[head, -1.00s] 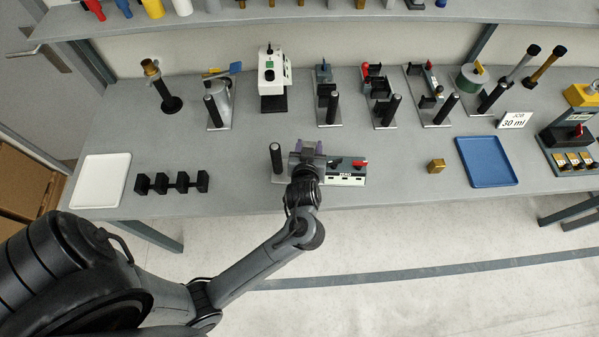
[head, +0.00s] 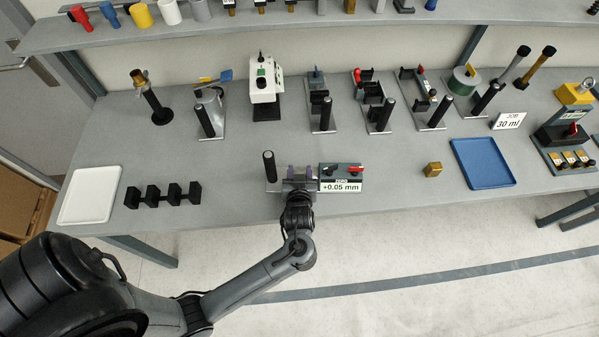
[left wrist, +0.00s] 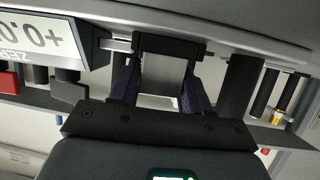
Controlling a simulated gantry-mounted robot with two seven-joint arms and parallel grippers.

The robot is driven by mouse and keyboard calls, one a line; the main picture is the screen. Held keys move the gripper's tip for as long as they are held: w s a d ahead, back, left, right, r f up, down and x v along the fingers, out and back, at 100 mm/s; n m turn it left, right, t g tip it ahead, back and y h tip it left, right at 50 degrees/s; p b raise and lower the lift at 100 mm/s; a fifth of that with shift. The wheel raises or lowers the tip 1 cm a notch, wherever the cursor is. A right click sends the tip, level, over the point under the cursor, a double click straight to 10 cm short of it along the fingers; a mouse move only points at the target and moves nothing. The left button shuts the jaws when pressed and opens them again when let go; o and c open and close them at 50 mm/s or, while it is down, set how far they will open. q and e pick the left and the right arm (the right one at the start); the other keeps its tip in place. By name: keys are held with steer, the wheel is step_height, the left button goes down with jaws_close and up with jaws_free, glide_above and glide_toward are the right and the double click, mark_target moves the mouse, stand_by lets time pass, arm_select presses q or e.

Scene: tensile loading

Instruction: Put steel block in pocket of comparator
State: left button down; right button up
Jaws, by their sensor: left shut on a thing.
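The comparator (head: 341,180) stands near the front edge of the bench, with a dark post at its left and a display reading +0.05 mm. My left gripper (head: 301,172) is at the comparator's left part, beside the display. In the left wrist view, its two dark purple fingers (left wrist: 160,85) are shut on a pale grey piece (left wrist: 162,74), which I take for the steel block. The block's underside and the pocket are hidden, so I cannot tell how it is seated. My right gripper is not in view.
A brass cube (head: 433,169) and a blue tray (head: 484,163) lie to the right. A black notched rack (head: 162,194) and a white tray (head: 90,195) lie to the left. Several fixtures with dark posts stand behind. The bench is clear between rack and comparator.

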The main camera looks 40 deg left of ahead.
arm_select(q)
steer(key=shift+f, duration=0.15)
steer(key=c, duration=0.5)
jaws_free()
